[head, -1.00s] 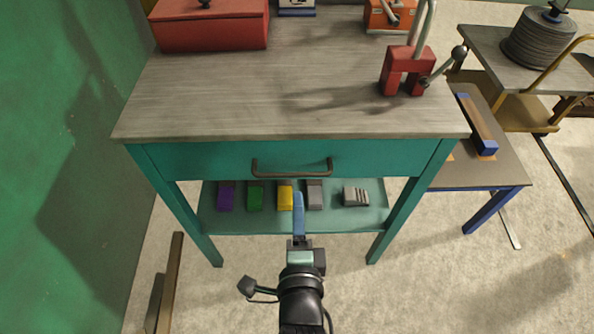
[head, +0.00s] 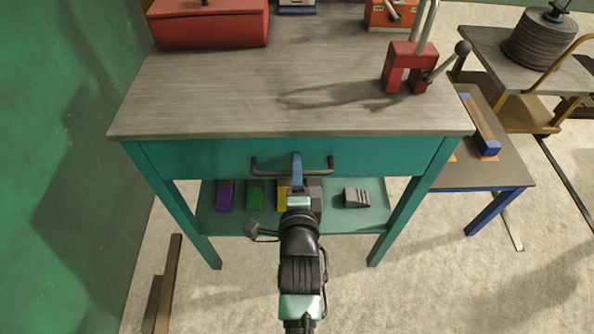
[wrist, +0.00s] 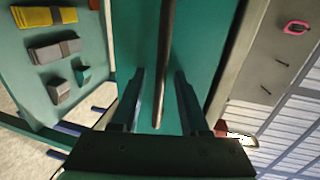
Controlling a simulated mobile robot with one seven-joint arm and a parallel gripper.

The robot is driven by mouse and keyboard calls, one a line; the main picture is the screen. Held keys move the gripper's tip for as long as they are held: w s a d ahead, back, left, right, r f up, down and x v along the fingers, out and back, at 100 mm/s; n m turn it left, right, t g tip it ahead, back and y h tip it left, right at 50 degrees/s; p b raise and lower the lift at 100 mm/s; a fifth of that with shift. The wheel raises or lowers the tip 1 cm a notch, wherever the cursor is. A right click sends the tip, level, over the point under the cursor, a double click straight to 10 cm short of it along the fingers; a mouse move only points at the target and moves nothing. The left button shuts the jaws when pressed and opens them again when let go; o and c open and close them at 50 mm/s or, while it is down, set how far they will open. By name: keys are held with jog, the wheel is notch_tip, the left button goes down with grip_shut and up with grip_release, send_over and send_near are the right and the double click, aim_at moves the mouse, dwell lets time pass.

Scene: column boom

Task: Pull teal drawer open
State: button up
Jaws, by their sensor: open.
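The teal drawer (head: 215,158) is shut under the grey top of the teal workbench. Its dark bar handle (head: 265,171) runs level across the middle of the drawer front. My gripper (head: 297,160) is at the middle of this handle. In the wrist view my gripper (wrist: 161,88) is open, with one finger on each side of the handle (wrist: 167,45). The bar shows in the gap with room on both sides. The teal drawer front (wrist: 205,35) is behind it. My gripper hides the middle of the handle in the head view.
The bench top (head: 230,95) carries a red box (head: 210,28) and a red press (head: 405,65). A lower shelf (head: 330,220) holds several coloured blocks. A green wall (head: 60,170) is at the left, and a low table (head: 480,175) at the right.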

grip_shut()
dwell(1.3)
